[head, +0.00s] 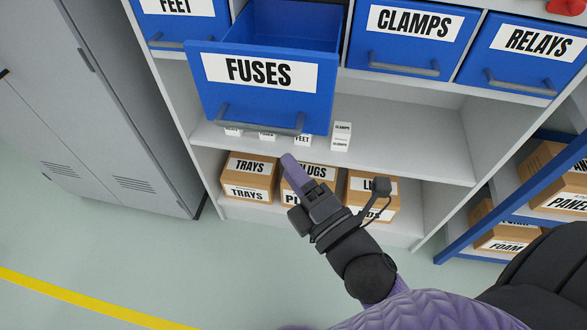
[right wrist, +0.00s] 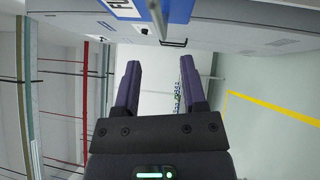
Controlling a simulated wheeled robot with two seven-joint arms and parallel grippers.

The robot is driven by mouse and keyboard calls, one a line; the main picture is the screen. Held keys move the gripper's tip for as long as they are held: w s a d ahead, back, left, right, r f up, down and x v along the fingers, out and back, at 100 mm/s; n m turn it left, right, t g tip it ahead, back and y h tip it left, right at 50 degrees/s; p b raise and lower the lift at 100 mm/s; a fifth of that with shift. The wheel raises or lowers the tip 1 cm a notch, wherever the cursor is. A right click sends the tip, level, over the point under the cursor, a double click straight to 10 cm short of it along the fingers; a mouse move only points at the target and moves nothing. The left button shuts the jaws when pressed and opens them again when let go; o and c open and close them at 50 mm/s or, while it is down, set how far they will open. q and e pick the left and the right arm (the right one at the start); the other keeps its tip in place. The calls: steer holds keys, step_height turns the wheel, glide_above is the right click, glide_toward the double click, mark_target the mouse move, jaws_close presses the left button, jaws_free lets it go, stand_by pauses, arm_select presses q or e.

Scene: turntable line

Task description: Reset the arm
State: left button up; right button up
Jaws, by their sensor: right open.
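My right gripper (head: 291,163) is in front of the shelf unit, below the pulled-out blue drawer labelled FUSES (head: 262,100). In the right wrist view the same gripper (right wrist: 160,66) has its two purple fingers apart, with nothing between them. The drawer's grey handle (head: 262,124) is above the fingertips in the head view, and no contact shows. The drawer (right wrist: 178,10) also appears at the top of the right wrist view. My left gripper is not in view.
Blue drawers labelled CLAMPS (head: 405,45) and RELAYS (head: 525,60) are closed. Small white labelled boxes (head: 341,136) stand on the shelf below. Cardboard boxes, including TRAYS (head: 249,178), fill the lowest shelf. A grey cabinet (head: 105,110) stands left. Floor at the lower left is clear.

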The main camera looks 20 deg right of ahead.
steer(key=s+d+f+m+g+h, duration=0.15)
steer(key=f+m+g, duration=0.25)
steer(key=f, duration=0.9)
steer(key=s+f+m+g+h, duration=0.1)
steer(key=s+f+m+g, duration=0.3)
steer(key=f, duration=0.8)
steer(key=s+d+f+m+g+h, duration=0.1)
steer(key=s+d+f+m+g, duration=0.1)
steer(key=s+f+m+g, duration=0.3)
steer(key=s+d+f+m+g, duration=0.2)
steer(key=s+f+m+g, duration=0.3)
steer(key=s+f, duration=0.7)
steer(key=s+m, duration=0.1)
steer(key=s, duration=0.5)
steer(key=shift+s+d+g+h, duration=0.2)
steer(key=shift+d+g+h, duration=0.15)
steer(key=shift+d+g, duration=0.05)
